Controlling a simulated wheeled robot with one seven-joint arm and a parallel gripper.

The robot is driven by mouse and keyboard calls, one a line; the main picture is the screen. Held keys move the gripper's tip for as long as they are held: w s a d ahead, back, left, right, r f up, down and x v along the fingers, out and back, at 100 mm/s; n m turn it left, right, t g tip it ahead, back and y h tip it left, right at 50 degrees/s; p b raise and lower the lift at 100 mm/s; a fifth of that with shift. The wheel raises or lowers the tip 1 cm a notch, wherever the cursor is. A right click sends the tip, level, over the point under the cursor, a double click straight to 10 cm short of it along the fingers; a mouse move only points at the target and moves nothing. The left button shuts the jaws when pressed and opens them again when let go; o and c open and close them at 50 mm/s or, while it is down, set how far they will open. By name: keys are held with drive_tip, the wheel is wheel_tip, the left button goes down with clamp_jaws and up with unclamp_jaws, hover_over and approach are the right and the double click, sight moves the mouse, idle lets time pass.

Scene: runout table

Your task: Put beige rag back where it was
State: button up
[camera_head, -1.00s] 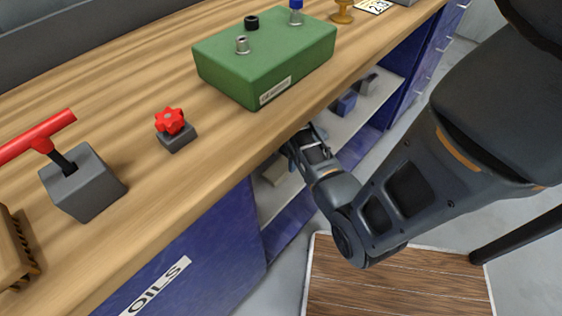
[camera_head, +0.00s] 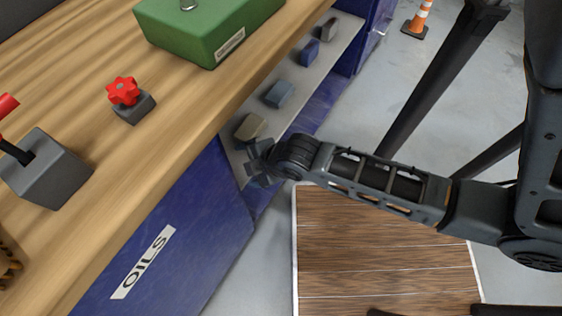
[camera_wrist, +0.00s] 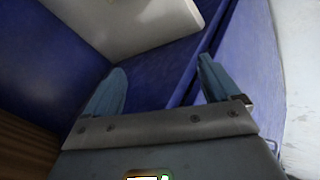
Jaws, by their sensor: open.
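The beige rag (camera_head: 251,127) lies folded on the pale shelf (camera_head: 303,92) under the workbench top, at the shelf's near end. My gripper (camera_head: 258,168) is just below and in front of the rag in the head view, at the shelf's front edge. In the wrist view my gripper (camera_wrist: 165,85) has its two blue-grey fingers spread apart with nothing between them. The pale shelf (camera_wrist: 125,22) shows above the fingers there, and the rag is not visible in that view. Whether the fingertips touch the shelf I cannot tell.
A grey-blue folded cloth (camera_head: 279,94), a blue one (camera_head: 309,53) and a grey one (camera_head: 328,29) lie farther along the shelf. A blue OILS panel (camera_head: 165,255) borders the shelf's near end. The wooden worktop (camera_head: 185,110) overhangs it.

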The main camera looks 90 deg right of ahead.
drive_tip(key=s+a+r+m+t+y, duration=0.2)
drive_tip(key=a+r, duration=0.4)
drive_tip(key=r, duration=0.6)
drive_tip(key=s+a+r+m+t+y, duration=0.1)
drive_tip(key=s+a+r+m+t, duration=0.3)
drive_tip(key=r, duration=0.8)
drive_tip(key=s+a+t, duration=0.1)
drive_tip(key=a+t, duration=0.1)
drive_tip(key=shift+s+a+r+y, duration=0.15)
drive_tip(key=shift+s+a+y, duration=0.2)
drive_tip(key=shift+a+y, duration=0.05)
